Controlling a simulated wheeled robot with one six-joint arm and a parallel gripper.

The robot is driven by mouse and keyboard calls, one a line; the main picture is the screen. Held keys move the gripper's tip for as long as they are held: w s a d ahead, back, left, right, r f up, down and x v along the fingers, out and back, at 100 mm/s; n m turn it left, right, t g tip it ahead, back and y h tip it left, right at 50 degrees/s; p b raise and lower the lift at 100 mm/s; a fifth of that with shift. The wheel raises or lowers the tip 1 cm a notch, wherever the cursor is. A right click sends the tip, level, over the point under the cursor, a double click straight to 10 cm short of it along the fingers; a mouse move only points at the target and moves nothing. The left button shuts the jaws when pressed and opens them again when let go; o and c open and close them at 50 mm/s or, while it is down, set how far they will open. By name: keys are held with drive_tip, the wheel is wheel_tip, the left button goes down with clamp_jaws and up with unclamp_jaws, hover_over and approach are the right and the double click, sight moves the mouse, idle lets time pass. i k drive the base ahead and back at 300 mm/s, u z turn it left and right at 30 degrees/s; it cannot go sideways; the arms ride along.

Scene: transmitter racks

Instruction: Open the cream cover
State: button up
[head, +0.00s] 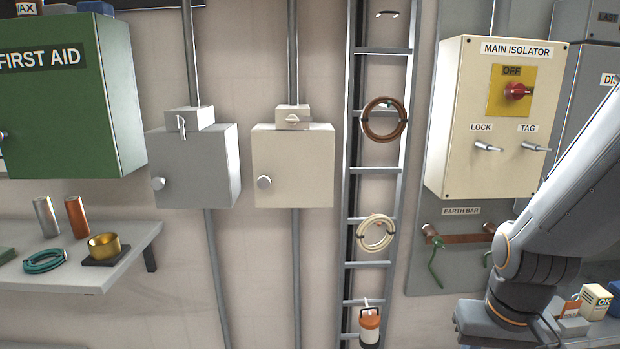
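The cream cover (305,165) is the front of a small cream box on the wall, a little left of the picture's middle. It looks shut. My arm rises at the right and runs out past the right edge. My gripper is out of view, so its state is hidden.
The cream main isolator (495,120) is farther right. A shelf (75,265) juts out lower left. The space before the cream cover looks clear.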

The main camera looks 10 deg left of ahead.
sight(292, 169)
drive_tip(key=z, duration=1.6)
drive_tip(key=k, duration=1.3)
drive_tip(key=u, duration=1.45)
drive_tip(key=i, duration=0.5)
drive_tip(key=u, duration=0.05)
